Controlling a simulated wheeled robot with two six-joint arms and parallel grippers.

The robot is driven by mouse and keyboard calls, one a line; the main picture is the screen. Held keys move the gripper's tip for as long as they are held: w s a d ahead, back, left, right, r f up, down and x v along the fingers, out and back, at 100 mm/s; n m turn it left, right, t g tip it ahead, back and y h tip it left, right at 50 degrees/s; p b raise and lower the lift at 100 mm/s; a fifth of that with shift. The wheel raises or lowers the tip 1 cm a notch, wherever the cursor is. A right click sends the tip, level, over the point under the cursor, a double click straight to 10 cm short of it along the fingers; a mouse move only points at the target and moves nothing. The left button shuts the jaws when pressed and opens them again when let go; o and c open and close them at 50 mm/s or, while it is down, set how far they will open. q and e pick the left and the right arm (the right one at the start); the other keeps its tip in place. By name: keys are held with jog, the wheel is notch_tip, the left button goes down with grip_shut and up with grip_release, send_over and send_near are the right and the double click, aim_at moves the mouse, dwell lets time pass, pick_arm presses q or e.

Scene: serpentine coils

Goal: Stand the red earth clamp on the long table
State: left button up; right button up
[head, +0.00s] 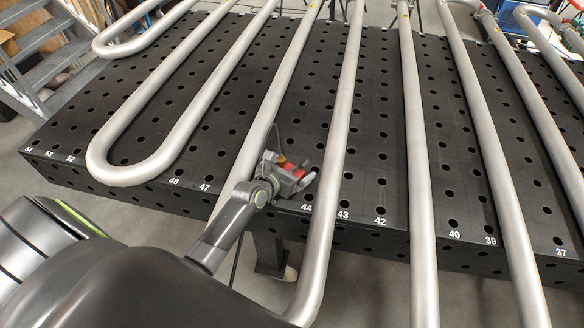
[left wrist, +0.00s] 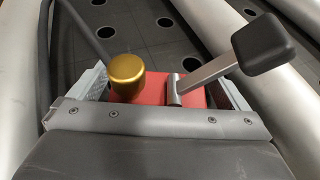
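The red earth clamp (left wrist: 155,90) has a red body, a gold knob (left wrist: 126,70) and a grey lever with a black grip (left wrist: 263,43). My left gripper (head: 296,173) has its fingers on both sides of the red body, which fills the gap between them in the left wrist view. In the head view a little of the clamp's red (head: 306,181) shows at the gripper, near the front edge of the long black table (head: 238,150). I cannot tell whether its underside touches the tabletop. My right gripper is not in view.
Long grey tubes run across the table, one bending back in a U (head: 125,175). The clamp is between two straight tubes, one close on its right (head: 335,140). A dark cable rises beside the knob (left wrist: 85,35). Grey metal steps (head: 45,45) stand back left.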

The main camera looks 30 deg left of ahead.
pick_arm(q)
jog(key=shift+r, duration=0.1)
jog(key=v, duration=1.2)
jog(key=shift+p, duration=0.4)
